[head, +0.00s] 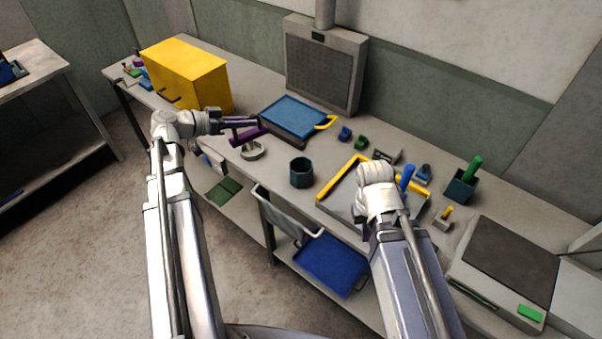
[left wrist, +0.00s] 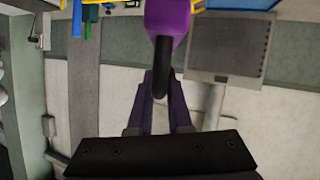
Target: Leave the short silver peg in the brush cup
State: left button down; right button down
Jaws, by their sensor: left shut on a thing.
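My left gripper (head: 254,124) is over the bench between the yellow box and the hexagonal metal dish. It is shut on the black handle (left wrist: 162,68) of a purple thing (left wrist: 168,16), whose purple body also shows below the gripper in the head view (head: 247,137). A dark teal round cup (head: 302,173) stands upright near the bench's front edge. A dark teal square holder (head: 461,188) with a green handle in it stands at the right. I cannot tell which is the brush cup. I cannot make out a short silver peg. My right gripper is hidden behind its own wrist.
The hexagonal dish (head: 253,151) lies left of the round cup. A yellow box (head: 186,75), a blue-topped tray (head: 292,115) and a yellow-edged tray (head: 336,183) crowd the bench. A scale-like device (head: 510,262) is at right. A grey panel (head: 322,71) stands behind.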

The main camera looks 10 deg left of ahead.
pick_arm(q)
jog(key=shift+w+d, duration=0.45)
jog(key=shift+d, duration=0.3)
jog(key=shift+w+d, duration=0.5)
jog(key=shift+d, duration=0.3)
jog(key=shift+w+d, duration=0.45)
jog(key=shift+d, duration=0.3)
jog(key=shift+d, duration=0.1)
jog(key=shift+w+d, duration=0.45)
jog(key=shift+d, duration=0.3)
jog(key=shift+w+d, duration=0.5)
jog(key=shift+d, duration=0.2)
jog(key=shift+w+d, duration=0.45)
jog(key=shift+d, duration=0.3)
jog(key=shift+w+d, duration=0.1)
jog(key=shift+d, duration=0.05)
jog(key=w+d, duration=0.1)
jog(key=d, duration=0.2)
jog(key=w+d, duration=0.1)
jog(key=shift+w+d, duration=0.15)
jog(key=shift+w, duration=0.15)
notch_tip(320, 180, down, 17)
jog(key=b, duration=1.6)
jog(key=shift+b, duration=0.4)
dwell(1.0)
